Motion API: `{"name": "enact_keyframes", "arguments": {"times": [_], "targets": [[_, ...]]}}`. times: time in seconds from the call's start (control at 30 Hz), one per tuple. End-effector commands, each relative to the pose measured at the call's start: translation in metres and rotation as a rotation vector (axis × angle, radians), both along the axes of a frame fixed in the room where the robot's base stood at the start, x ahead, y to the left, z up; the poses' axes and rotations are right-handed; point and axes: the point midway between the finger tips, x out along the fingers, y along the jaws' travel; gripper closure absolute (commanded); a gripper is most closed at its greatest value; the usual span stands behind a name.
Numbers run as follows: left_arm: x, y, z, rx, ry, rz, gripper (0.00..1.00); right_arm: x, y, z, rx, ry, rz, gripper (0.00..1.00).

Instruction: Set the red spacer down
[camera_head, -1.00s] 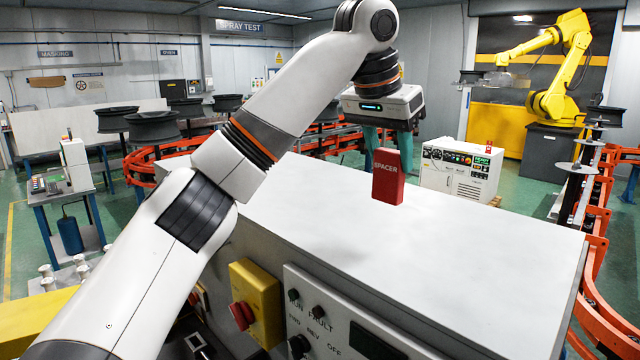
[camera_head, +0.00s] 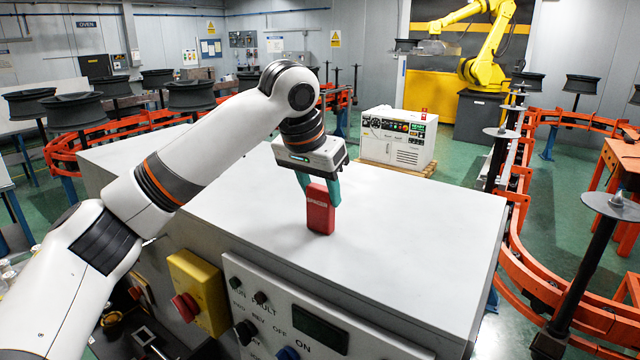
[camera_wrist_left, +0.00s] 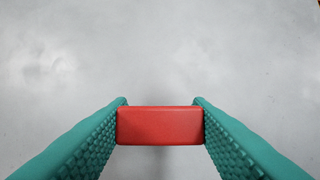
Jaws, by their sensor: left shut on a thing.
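The red spacer (camera_head: 320,212), a small upright block with its name on the face, is at the white cabinet top (camera_head: 420,220) in the head view. My left gripper (camera_head: 321,190) is above it, with teal fingers shut on its two sides. In the left wrist view the spacer (camera_wrist_left: 160,126) sits between both fingertips (camera_wrist_left: 160,112) over the grey-white surface. The spacer's lower end is close to the surface; I cannot tell whether it touches. My right gripper is not in view.
The cabinet top around the spacer is clear. A yellow box with a red knob (camera_head: 186,306) and a control panel (camera_head: 290,320) are on the cabinet's front. A white machine (camera_head: 398,138) stands behind. An orange rail (camera_head: 530,270) with spindles runs along the right.

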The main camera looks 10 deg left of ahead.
Motion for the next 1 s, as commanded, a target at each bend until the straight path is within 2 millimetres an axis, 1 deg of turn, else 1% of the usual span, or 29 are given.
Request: {"name": "enact_keyframes", "arguments": {"times": [0.27, 0.3, 0.4, 0.67, 0.77, 0.87, 0.97, 1.0], "targets": [[0.0, 0.0, -0.003, 0.0, -0.001, 0.0, 0.79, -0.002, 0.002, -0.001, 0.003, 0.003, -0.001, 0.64], [0.0, 0.0, -0.002, 0.0, -0.001, 0.0, 0.48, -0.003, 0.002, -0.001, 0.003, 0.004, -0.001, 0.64], [0.0, 0.0, -0.002, 0.0, -0.001, 0.0, 0.33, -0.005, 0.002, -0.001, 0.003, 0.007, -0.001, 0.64], [0.0, 0.0, -0.002, 0.0, -0.001, 0.0, 0.33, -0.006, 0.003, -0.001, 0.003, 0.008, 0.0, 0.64], [0.0, 0.0, 0.002, 0.0, -0.002, -0.001, 0.33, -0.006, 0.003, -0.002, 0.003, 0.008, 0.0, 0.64], [-0.005, 0.001, 0.012, -0.001, -0.005, -0.001, 0.33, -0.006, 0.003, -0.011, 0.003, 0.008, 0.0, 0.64], [-0.012, 0.004, 0.029, -0.001, -0.005, -0.001, 0.33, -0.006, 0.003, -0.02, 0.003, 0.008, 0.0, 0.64], [-0.015, 0.005, 0.038, -0.002, -0.007, -0.001, 0.33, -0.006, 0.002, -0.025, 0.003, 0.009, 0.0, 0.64]]}}
